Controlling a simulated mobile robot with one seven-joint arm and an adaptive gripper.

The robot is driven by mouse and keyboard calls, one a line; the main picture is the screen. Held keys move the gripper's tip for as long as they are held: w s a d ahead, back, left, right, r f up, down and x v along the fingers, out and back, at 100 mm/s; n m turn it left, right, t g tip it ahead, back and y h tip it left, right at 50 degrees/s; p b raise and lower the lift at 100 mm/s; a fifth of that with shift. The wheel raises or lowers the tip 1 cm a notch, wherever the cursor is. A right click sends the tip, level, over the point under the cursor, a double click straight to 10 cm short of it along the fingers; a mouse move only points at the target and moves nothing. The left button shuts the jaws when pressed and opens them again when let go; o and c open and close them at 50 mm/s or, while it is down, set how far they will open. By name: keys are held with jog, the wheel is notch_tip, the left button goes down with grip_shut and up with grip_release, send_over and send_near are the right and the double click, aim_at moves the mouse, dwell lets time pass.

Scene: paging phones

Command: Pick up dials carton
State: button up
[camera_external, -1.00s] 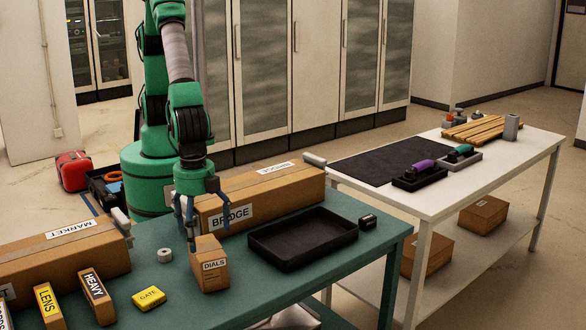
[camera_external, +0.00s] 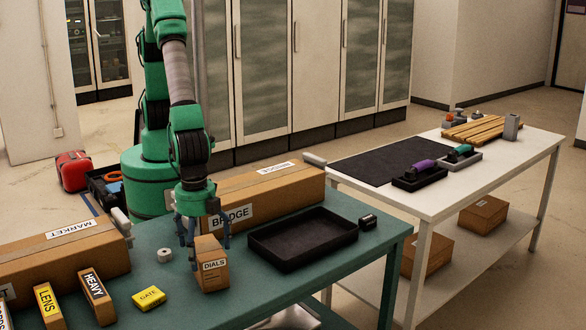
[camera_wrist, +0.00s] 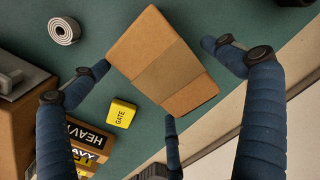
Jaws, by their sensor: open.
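The dials carton (camera_external: 211,266) is a small brown box standing upright on the green table, with a white DIALS label on its front. In the wrist view its top (camera_wrist: 165,65) with a tape strip lies between my fingers. My gripper (camera_external: 204,245) is open, pointing down over the carton, with its blue fingers spread around the upper part. In the wrist view my gripper (camera_wrist: 165,75) has a finger on the left, one on the right and one below. Whether any finger touches the carton is unclear.
A black tray (camera_external: 303,262) lies right of the carton. The big BRIDGE box (camera_external: 285,190) stands close behind it. A yellow GATE box (camera_external: 149,298), a white tape roll (camera_external: 164,255) and the HEAVY box (camera_external: 97,297) are to the left.

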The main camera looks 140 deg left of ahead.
jog(key=shift+f, duration=0.55)
jog(key=c, duration=1.4)
jog(key=shift+r+p, duration=1.05)
jog(key=shift+r, duration=4)
